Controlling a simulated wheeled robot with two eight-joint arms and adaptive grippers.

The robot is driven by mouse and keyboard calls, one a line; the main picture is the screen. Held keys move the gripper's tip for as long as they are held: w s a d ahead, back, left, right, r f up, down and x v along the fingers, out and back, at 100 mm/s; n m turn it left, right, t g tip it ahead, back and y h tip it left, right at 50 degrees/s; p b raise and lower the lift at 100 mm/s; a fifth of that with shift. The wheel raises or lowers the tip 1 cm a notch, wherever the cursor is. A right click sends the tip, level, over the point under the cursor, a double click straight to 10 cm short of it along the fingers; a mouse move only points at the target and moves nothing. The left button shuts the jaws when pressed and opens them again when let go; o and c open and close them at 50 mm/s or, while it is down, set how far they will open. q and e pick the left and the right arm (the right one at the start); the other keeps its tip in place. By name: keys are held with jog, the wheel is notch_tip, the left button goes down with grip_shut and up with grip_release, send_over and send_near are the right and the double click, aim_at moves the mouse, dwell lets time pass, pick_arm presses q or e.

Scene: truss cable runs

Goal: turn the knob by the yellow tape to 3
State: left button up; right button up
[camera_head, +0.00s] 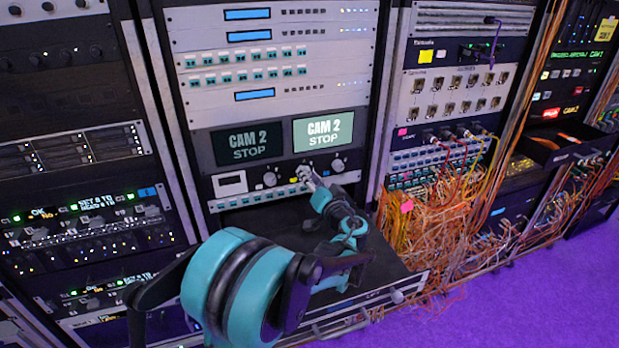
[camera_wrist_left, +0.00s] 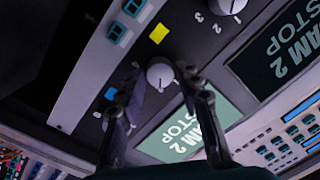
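The knob by the yellow tape (camera_wrist_left: 160,74) is a round white knob on a dark panel in the left wrist view. The yellow tape (camera_wrist_left: 158,34) is a small square beside it. My left gripper (camera_wrist_left: 160,80) is open, with one finger on each side of this knob; I cannot tell whether they touch it. In the head view my left gripper (camera_head: 305,174) is at the knob row below the bright screen and covers part of it. The knob's pointer and setting are too small to read. My right gripper is not in view.
Another white knob (camera_wrist_left: 229,4) with numbers around it shows in the left wrist view. A bright screen (camera_head: 323,131) and a dark screen (camera_head: 249,144) both read CAM 2 STOP. A shelf juts out below the panel, and loose orange cables (camera_head: 432,222) hang to the right.

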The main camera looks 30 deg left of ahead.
pick_arm(q)
grip_shut()
jog(key=shift+m, duration=0.3)
jog(key=m, duration=0.9)
jog(key=shift+f+t+b, duration=0.2)
jog(key=shift+t+b, duration=0.1)
jog(key=shift+b, duration=0.05)
jog(key=shift+m, duration=0.3)
jog(key=o, duration=0.6)
grip_release()
